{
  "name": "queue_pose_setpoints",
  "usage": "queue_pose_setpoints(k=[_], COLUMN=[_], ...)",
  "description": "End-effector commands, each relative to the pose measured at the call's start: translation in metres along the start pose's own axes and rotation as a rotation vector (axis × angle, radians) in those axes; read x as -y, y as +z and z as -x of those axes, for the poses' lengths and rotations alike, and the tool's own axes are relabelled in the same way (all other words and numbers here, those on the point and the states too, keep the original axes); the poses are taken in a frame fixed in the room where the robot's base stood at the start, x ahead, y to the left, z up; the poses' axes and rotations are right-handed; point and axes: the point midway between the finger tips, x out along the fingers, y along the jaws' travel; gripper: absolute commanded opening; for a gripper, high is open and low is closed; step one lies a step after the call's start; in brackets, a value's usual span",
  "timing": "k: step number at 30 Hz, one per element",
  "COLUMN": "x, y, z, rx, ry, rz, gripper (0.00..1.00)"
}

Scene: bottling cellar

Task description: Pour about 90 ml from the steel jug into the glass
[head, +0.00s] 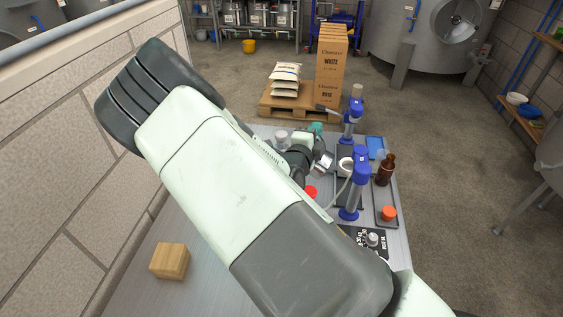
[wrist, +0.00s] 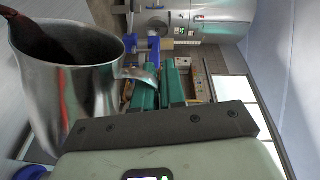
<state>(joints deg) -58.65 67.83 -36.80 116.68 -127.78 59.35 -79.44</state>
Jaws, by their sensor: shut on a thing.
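The steel jug (wrist: 70,85) fills the left of the wrist view, with dark red-brown liquid showing at its mouth. Its handle (wrist: 142,76) reaches between the green fingers of my gripper (wrist: 160,82), which is shut on it. In the head view, a small part of the jug (head: 323,162) shows past my arm, by my gripper (head: 312,140) above the steel table. My arm hides much of the table. I cannot clearly pick out the glass in either view.
On the table's right side stand two blue-and-steel upright devices (head: 352,190), a brown bottle (head: 386,168), a white cup (head: 345,165) and an orange-topped item (head: 388,213). A wooden block (head: 170,260) lies at the near left with bare table around it. A stone wall borders the left.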

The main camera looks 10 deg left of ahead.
Motion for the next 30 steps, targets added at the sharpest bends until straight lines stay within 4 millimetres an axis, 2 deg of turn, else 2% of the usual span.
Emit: queue_pose_setpoints(k=[30], x=[0.0065], y=[0.007], z=[-0.0002], rx=[-0.002], ry=[-0.001], rz=[0.066], gripper=[0.0])
